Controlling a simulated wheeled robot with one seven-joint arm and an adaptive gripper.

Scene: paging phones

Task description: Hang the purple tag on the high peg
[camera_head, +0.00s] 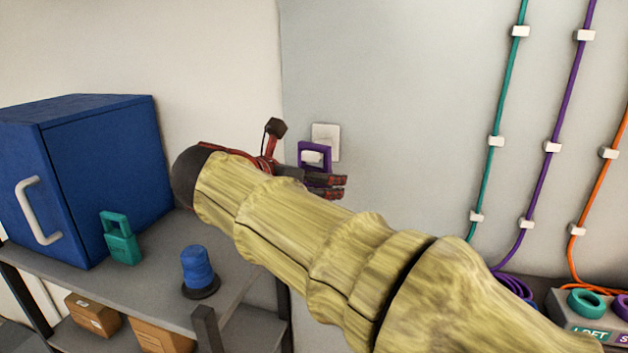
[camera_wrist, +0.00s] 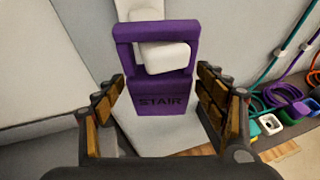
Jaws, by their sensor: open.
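The purple tag (camera_head: 302,149), marked STAIR, hangs upright on the wall. It also shows in the wrist view (camera_wrist: 162,94). A white peg (camera_wrist: 168,57) pokes through the opening of its loop; the peg (camera_head: 313,158) stands out from a white wall plate (camera_head: 328,135). My gripper (camera_head: 330,186) is at the tag, partly hidden behind my own arm in the head view. In the wrist view my gripper (camera_wrist: 162,82) is open, with one finger on each side of the tag's lower body and gaps between.
A blue cabinet (camera_head: 110,150), a teal tag (camera_head: 121,245) and a blue spool (camera_head: 197,268) stand on a shelf at left. Teal, purple (camera_head: 553,147) and orange cables run down the wall at right to a box (camera_head: 570,315) with coloured rings.

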